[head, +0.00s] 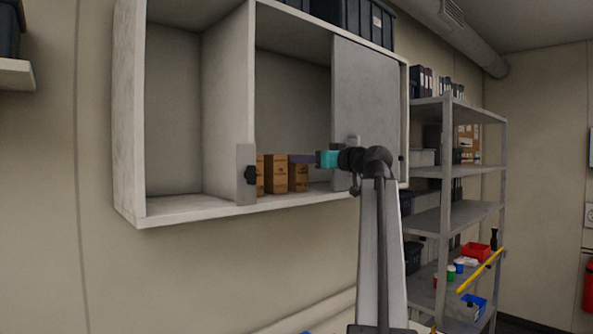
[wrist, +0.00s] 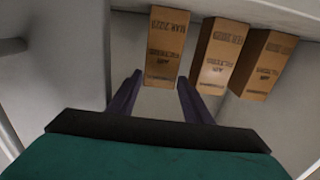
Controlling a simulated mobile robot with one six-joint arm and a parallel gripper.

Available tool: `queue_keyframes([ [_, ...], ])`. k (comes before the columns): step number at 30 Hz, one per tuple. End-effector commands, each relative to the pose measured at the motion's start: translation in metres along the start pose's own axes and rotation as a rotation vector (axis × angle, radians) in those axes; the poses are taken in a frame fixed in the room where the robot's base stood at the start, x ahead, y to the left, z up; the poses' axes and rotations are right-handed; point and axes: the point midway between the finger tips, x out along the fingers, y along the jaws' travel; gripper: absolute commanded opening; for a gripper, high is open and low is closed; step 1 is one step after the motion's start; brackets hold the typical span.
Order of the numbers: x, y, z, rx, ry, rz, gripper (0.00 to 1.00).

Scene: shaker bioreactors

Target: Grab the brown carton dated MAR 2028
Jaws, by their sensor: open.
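Three brown cartons stand side by side in the wall cabinet. In the head view they are the left carton (head: 260,176), partly hidden by a grey bracket, the middle carton (head: 276,174) and the right carton (head: 298,179). The wrist view looks upside down and shows one carton (wrist: 166,47) between the finger lines and two more cartons (wrist: 219,57) (wrist: 264,64) to its right. The print is inverted and blurred; the first seems to read MAR, its year unclear. My gripper (head: 295,158) is open and empty; it also shows in the wrist view (wrist: 159,80), its fingertips just short of the first carton.
The cabinet (head: 180,211) has an empty left bay and a grey sliding door (head: 368,110) over its right part. The grey bracket (head: 246,174) with a black knob stands left of the cartons. A metal shelf rack (head: 453,218) with bins stands to the right.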

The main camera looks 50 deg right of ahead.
Motion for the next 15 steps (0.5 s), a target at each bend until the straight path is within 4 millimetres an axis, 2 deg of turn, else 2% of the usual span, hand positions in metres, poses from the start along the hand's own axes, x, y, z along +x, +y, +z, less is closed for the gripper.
queue_keyframes([
  [3,0.014,0.0,-0.002,0.001,0.0,-0.001,0.45],
  [6,0.021,0.001,-0.001,0.0,0.0,0.0,0.45],
  [15,0.022,0.001,0.0,0.0,0.0,0.001,0.45],
])
